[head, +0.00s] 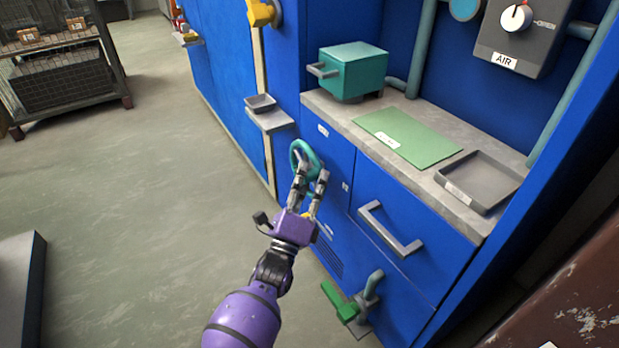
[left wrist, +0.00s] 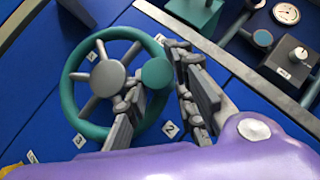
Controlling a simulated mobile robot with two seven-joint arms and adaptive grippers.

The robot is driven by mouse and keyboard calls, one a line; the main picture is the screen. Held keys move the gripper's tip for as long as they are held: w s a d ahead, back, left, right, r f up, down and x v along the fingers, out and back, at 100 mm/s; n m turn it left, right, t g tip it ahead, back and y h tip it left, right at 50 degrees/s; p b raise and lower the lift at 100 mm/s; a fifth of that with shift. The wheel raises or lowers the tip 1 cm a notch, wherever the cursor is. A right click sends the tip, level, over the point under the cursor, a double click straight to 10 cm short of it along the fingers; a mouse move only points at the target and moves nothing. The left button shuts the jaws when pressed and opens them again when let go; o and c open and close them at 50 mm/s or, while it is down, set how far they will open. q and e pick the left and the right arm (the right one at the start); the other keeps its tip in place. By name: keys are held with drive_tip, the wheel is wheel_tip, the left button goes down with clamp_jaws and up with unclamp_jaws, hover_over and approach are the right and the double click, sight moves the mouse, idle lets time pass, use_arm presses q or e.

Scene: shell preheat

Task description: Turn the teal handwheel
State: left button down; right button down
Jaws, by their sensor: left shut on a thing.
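The teal handwheel (head: 296,152) is mounted on the front of the blue cabinet, below the left end of the grey counter. In the left wrist view the handwheel (left wrist: 73,111) shows a teal rim, grey spokes, a grey hub and a round teal knob (left wrist: 156,73) on the right side of the rim. My left gripper (head: 311,182) reaches up to the wheel, and its fingers (left wrist: 157,84) stand on both sides of the rim at the knob, shut on the wheel there. Small numbered labels, including 2 and 3, sit around the wheel. My right gripper is out of view.
A drawer handle (head: 390,229) sticks out right of the wheel. A green lever valve (head: 342,303) is low on the cabinet. The counter holds a teal box (head: 354,72), a green mat (head: 425,146) and a grey tray (head: 485,177).

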use_arm(q)
drive_tip(key=shift+w+a+f, duration=0.1)
drive_tip(key=shift+a+f, duration=0.05)
drive_tip(key=shift+a, duration=0.25)
drive_tip(key=c, duration=1.7)
unclamp_jaws()
drive_tip(key=shift+f, duration=0.1)
drive_tip(key=shift+o, duration=0.2)
drive_tip(key=shift+d, duration=0.1)
drive_tip(key=shift+s+f, duration=0.1)
drive_tip(key=shift+s, duration=0.25)
drive_tip(key=v, duration=1.1)
drive_tip(key=shift+s, duration=0.15)
